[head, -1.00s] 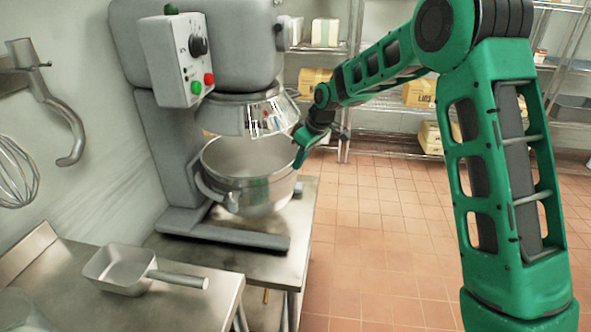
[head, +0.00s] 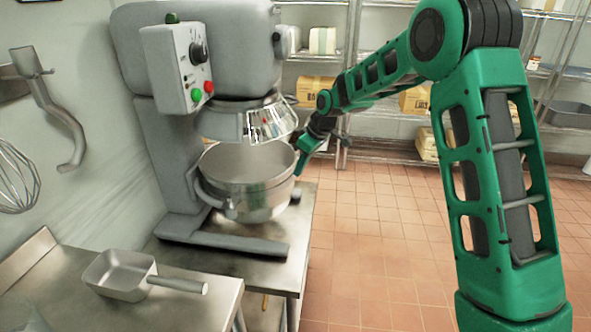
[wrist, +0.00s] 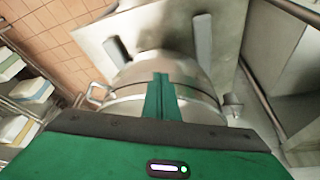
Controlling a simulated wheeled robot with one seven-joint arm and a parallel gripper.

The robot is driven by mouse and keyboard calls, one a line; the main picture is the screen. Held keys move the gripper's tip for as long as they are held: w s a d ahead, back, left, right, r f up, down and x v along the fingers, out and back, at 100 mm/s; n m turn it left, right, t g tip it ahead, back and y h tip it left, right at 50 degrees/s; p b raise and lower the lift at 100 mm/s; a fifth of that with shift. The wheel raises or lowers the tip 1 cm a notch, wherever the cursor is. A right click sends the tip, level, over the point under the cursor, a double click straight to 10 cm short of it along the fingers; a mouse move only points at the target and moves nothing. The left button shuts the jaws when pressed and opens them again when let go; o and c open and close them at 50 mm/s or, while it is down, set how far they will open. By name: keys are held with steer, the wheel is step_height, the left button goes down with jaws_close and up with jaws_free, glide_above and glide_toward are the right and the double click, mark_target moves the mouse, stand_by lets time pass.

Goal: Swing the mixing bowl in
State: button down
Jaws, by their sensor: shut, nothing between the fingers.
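The steel mixing bowl (head: 262,190) sits under the head of the grey stand mixer (head: 170,130), between its legs, and its open top shows. It also shows in the wrist view (wrist: 190,80), below my fingers. My gripper (head: 300,168) is at the right side of the bowl, near its rim. In the wrist view my green fingers (wrist: 161,85) are together with nothing between them, and they overlap the bowl's wall. I cannot tell whether they touch it. A silver wire guard (head: 270,120) hangs above the bowl.
A steel scoop (head: 122,274) lies on the near-left table (head: 70,305). A dough hook (head: 55,110) and a whisk (head: 18,180) hang on the left wall. Shelves with boxes (head: 418,98) stand at the back. The tiled floor (head: 375,230) on the right is clear.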

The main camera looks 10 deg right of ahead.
steer(key=s+d+r, duration=0.4)
steer(key=d+r, duration=0.1)
steer(key=r, duration=0.4)
steer(key=s+d+r+m+h, duration=0.2)
steer(key=s+d+m, duration=0.2)
steer(key=s+d, duration=0.6)
steer(key=s+d+f+m+g, duration=0.1)
steer(key=s+d+m, duration=0.3)
steer(key=s, duration=0.8)
steer(key=s+d+f+m+g, duration=0.1)
steer(key=s+d+m, duration=0.3)
steer(key=s, duration=0.8)
steer(key=s+d+f+m+g+h, duration=0.1)
steer(key=s+d+m, duration=0.3)
steer(key=s, duration=0.9)
steer(key=shift+d+f+m, duration=0.3)
steer(key=shift+d+f, duration=0.25)
steer(key=shift+d, duration=0.1)
steer(key=shift+s, duration=0.1)
